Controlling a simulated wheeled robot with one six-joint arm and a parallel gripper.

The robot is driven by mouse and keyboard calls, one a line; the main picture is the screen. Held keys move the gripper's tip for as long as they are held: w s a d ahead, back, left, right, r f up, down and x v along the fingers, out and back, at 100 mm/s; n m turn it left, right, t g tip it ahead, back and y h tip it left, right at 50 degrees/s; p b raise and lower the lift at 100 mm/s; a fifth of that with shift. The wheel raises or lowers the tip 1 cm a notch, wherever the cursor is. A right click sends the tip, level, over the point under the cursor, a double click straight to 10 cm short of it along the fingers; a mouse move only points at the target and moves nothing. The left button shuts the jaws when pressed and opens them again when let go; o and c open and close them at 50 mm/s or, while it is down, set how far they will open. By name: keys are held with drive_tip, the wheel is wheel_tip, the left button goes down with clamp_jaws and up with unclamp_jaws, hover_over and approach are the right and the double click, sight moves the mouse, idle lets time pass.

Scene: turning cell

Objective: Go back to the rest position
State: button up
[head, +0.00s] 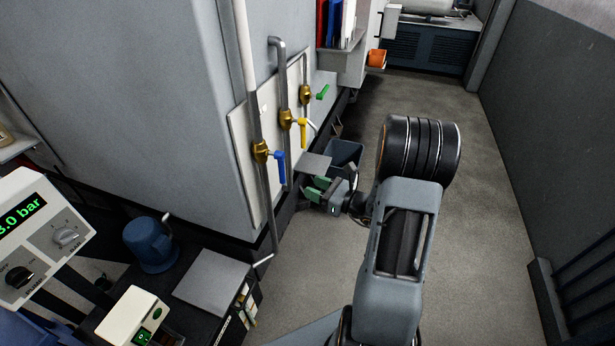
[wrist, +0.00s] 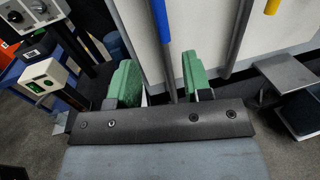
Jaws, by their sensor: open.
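My gripper (head: 319,191) reaches out to the left at the end of my arm in the head view, in front of the pipe panel and below the valves. In the wrist view its two green-padded fingers (wrist: 158,82) stand apart with nothing between them. Behind them are the white panel, a grey pipe and the blue valve handle (wrist: 160,20). The handle also shows in the head view (head: 280,167), pointing down, above and left of my gripper. I cannot see any contact between them.
The panel also carries a yellow valve handle (head: 303,133) and a green one (head: 322,92). A dark bin (head: 346,152) stands just behind my gripper. At lower left are a blue pot (head: 150,244) and a pressure display (head: 35,235).

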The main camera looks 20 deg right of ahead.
drive_tip(key=s+a+f+n+g+h+p, duration=0.15)
drive_tip(key=s+a+n+g, duration=0.25)
drive_tip(key=s+n+g, duration=0.4)
drive_tip(key=s+a+n+g+h, duration=0.25)
drive_tip(key=s+n+g, duration=0.35)
drive_tip(key=n, duration=0.4)
drive_tip(key=s+a+r+n+t+h+p, duration=0.2)
drive_tip(key=r+n+h, duration=0.4)
drive_tip(key=r+n, duration=0.5)
wheel_tip(320, 180, up, 3)
drive_tip(key=shift+a+f+t+h+p, duration=0.15)
drive_tip(key=shift+a+t+h+p, duration=0.15)
drive_tip(key=shift+a+t+p, duration=0.2)
drive_tip(key=shift+a, duration=0.1)
